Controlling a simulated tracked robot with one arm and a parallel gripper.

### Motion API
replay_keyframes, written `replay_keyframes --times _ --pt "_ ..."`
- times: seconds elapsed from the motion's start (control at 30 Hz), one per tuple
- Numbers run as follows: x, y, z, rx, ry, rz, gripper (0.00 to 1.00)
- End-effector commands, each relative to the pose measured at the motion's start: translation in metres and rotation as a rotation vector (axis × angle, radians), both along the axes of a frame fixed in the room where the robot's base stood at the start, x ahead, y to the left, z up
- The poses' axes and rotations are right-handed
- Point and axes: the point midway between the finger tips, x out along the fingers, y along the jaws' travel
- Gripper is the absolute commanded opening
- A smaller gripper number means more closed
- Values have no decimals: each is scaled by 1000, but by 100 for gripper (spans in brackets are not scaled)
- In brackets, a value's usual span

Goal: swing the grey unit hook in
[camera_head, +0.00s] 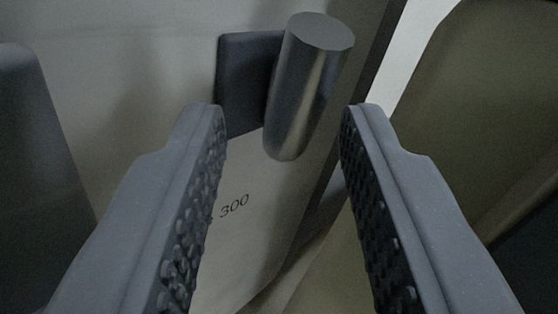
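A metallic grey cylinder (305,90), which looks like the hook or its handle, stands out from a dark plate (245,85) on a pale panel. It is tilted, its top leaning right. My gripper (278,112) is open, with one ridged finger on each side of the cylinder in the picture. Gaps show between the cylinder and both fingers, and I see no contact. How far the fingertips are from it in depth I cannot tell. The cylinder hides part of the plate.
An olive-brown surface (480,100) fills the right. A dark grey rounded shape (35,140) stands at the left.

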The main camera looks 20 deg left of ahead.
Motion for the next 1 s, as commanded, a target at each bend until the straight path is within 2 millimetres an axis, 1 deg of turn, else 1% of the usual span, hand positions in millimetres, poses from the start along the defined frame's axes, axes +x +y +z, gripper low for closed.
replay_keyframes --times 0.17,0.3,0.53,0.73,1.0 --pt "-28 -17 0 0 5 -4 33" --pt "-56 -32 -1 -1 8 -4 33" --pt "-94 -52 -1 -1 6 -4 33" --pt "-110 -61 -1 -1 4 -4 33" --pt "-115 -62 -1 0 1 -2 33"
